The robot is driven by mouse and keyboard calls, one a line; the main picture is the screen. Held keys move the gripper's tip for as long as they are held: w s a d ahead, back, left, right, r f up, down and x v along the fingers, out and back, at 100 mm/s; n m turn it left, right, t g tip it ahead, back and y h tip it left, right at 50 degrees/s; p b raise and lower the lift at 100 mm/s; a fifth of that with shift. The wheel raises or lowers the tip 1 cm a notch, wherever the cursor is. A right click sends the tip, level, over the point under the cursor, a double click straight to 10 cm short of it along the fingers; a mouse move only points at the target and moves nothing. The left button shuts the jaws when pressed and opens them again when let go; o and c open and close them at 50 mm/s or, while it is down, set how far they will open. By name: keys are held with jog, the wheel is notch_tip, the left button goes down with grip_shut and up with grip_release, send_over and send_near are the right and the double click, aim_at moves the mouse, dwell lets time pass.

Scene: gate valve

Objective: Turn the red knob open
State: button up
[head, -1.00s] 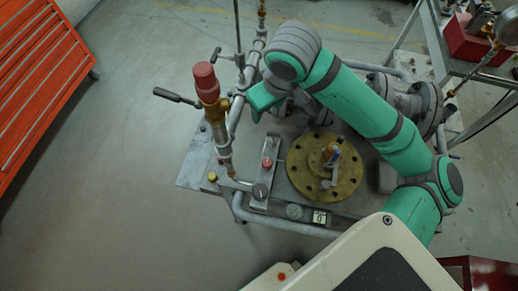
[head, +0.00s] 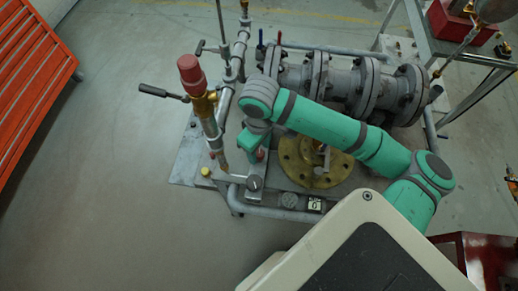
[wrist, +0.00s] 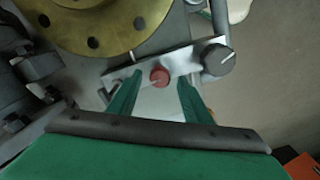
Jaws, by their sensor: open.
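The red knob (wrist: 159,77) is a small round red cap with a pale pointer mark, on a light metal plate (wrist: 186,60). In the wrist view it appears between the fingertips of my gripper (wrist: 157,82), which is open, with a visible gap on each side. I cannot tell how far the fingertips are above it. In the head view the red knob (head: 261,154) is partly hidden by my gripper (head: 256,147), whose fingers are hardly visible. A dark grey knob (wrist: 217,58) with a white mark sits on the same plate, right of the red one in the wrist view.
A yellow-brass round flange (head: 297,168) lies right of the plate. A vertical pipe with a red cap (head: 190,70) and a black lever (head: 153,90) stands close on the left. Grey flanged pipes (head: 340,80) run behind. A small yellow button (head: 206,171) is at front left.

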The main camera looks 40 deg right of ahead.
jog(key=shift+f, duration=0.5)
jog(key=c, duration=1.1)
jog(key=shift+o, duration=0.2)
